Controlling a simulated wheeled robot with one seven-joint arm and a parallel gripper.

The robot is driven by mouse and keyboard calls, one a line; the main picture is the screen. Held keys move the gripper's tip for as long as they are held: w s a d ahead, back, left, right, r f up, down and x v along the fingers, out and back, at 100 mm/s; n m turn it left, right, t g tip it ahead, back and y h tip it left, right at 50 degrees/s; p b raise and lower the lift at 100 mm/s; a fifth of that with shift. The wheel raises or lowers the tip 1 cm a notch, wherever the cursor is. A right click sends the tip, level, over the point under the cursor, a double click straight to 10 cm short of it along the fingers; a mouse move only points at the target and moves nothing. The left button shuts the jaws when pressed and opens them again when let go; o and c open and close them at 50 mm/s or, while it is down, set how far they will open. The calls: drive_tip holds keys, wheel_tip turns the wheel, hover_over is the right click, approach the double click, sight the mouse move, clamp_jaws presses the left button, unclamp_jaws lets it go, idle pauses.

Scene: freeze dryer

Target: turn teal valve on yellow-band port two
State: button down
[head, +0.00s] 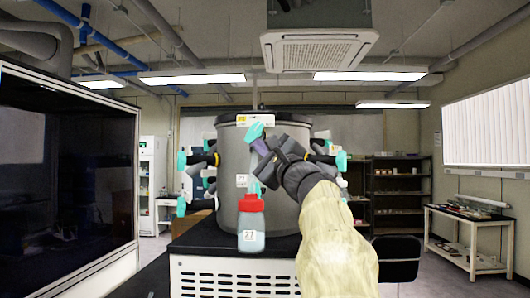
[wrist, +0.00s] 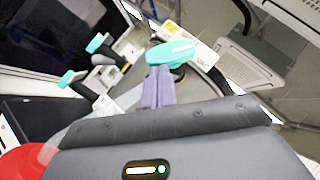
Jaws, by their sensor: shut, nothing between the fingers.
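In the head view, a teal valve (head: 255,132) is at the front of the grey drum, below a white label with a yellow band (head: 255,119). My gripper (head: 260,147) is just right of and below this valve. In the wrist view, the teal valve handle (wrist: 172,53) lies directly beyond the tips of my purple fingers (wrist: 158,72). The fingers are together with nothing between them. They look very close to the handle; I cannot tell whether they touch it. The yellow-band label (wrist: 172,28) shows behind the handle.
A red-capped bottle (head: 251,220) hangs at the drum's front, below my gripper. Other teal valves sit at the drum's left (head: 182,162) and right (head: 341,161). A large dark-fronted cabinet (head: 70,170) stands at left. A white side table (head: 468,235) is at far right.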

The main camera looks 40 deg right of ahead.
drive_tip(key=shift+w+a+f+b, duration=0.1)
drive_tip(key=shift+w+b, duration=0.05)
drive_tip(key=shift+b, duration=0.25)
idle(0.4)
drive_tip(key=d+f+b+v, duration=0.1)
drive_tip(key=b+v, duration=0.5)
drive_tip(key=v, duration=0.7)
drive_tip(key=shift+w+d+f, duration=0.25)
drive_tip(key=shift+w+d, duration=0.15)
drive_tip(key=shift+d, duration=0.35)
